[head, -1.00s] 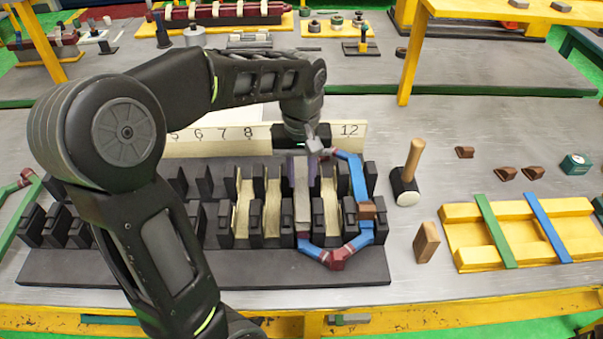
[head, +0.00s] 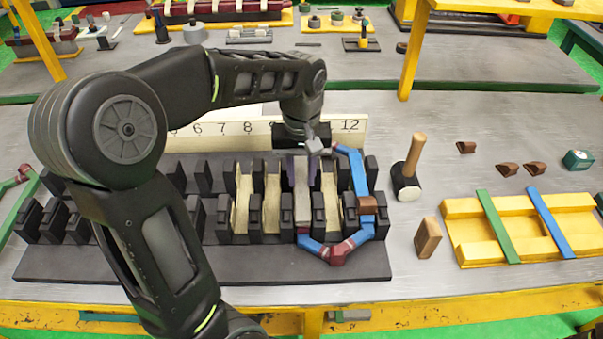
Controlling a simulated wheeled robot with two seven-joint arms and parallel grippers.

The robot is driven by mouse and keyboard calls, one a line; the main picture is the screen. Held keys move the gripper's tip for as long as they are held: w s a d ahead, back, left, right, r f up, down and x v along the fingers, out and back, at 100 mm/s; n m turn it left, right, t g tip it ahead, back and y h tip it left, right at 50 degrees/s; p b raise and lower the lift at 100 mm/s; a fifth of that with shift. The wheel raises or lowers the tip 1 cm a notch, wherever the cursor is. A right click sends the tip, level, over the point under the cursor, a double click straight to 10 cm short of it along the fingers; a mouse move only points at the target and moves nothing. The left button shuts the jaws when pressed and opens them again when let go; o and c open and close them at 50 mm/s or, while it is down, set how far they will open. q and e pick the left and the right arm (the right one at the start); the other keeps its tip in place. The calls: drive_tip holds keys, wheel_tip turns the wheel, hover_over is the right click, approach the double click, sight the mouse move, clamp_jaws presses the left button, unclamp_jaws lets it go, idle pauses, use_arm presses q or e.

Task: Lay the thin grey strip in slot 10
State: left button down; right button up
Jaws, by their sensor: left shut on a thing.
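The thin grey strip (head: 303,206) shows in the head view as a flat grey piece along slot 10, between dark teeth of the stator block (head: 130,268). Its near end is at the front of the slot; its far part runs beneath my left gripper (head: 312,152), which is shut on it. The fingertips partly hide that end, and I cannot tell whether the strip is fully seated. A blue coil (head: 358,175) with dark red wrapped bends loops from slot 12 toward the front of slot 10. My right gripper is out of view.
Cream liners (head: 242,208) line neighbouring slots. A numbered board (head: 345,128) stands behind the block, partly hidden by my left arm. To the right are a mallet (head: 407,175), a wooden block (head: 427,237) and a yellow frame (head: 480,250) with green and blue strips.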

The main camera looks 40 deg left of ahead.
sight(301, 184)
use_arm(q)
drive_tip(key=shift+f+b, duration=0.3)
drive_tip(key=shift+f, duration=0.15)
idle(0.6)
drive_tip(key=c, duration=1.1)
unclamp_jaws()
drive_tip(key=shift+o, duration=0.2)
drive_tip(key=shift+r, duration=0.15)
drive_tip(key=shift+r+p, duration=0.65)
drive_tip(key=shift+p, duration=0.05)
wheel_tip(301, 184, up, 8)
drive_tip(key=p, duration=0.6)
drive_tip(key=shift+f, duration=0.25)
